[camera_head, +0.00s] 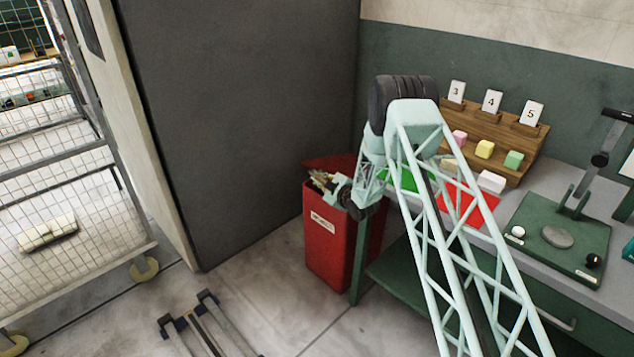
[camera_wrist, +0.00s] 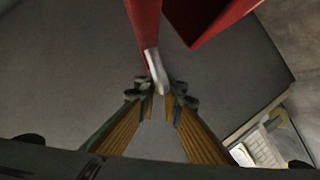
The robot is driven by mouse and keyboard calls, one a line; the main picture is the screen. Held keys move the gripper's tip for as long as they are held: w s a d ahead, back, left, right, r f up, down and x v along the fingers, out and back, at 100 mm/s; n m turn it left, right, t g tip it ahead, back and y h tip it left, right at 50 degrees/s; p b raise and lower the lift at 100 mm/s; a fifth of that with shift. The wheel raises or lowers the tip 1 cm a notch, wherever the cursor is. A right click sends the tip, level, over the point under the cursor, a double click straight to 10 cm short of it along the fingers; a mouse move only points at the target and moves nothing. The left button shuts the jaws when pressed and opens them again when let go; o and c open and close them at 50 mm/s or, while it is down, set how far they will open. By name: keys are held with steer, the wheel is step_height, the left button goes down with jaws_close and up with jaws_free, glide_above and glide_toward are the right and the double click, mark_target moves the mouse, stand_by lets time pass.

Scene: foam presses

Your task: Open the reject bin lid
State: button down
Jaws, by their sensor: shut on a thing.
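The red reject bin (camera_head: 330,245) stands on the floor at the left end of the green bench, a white label on its front. Its red lid (camera_head: 331,163) shows behind my gripper; how far it is raised is hard to tell there. In the wrist view, a red panel (camera_wrist: 145,22) carries a pale metal handle (camera_wrist: 155,70), and another red part (camera_wrist: 207,20) lies to its right with a dark gap between. My gripper (camera_wrist: 161,98) is shut on the handle's end. In the head view my gripper (camera_head: 322,180) is at the bin's top and hides part of it.
A tall dark grey panel (camera_head: 250,120) rises behind the bin. The green bench (camera_head: 385,275) is close on its right, with a red mat (camera_head: 468,204) and a wooden rack (camera_head: 490,140) on it. A wire cage cart (camera_head: 75,180) stands at left. Floor in front is partly clear.

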steer(key=c, duration=3.1)
jaws_free()
steer(key=shift+o, duration=0.2)
steer(key=v, duration=1.2)
steer(key=shift+r, duration=0.1)
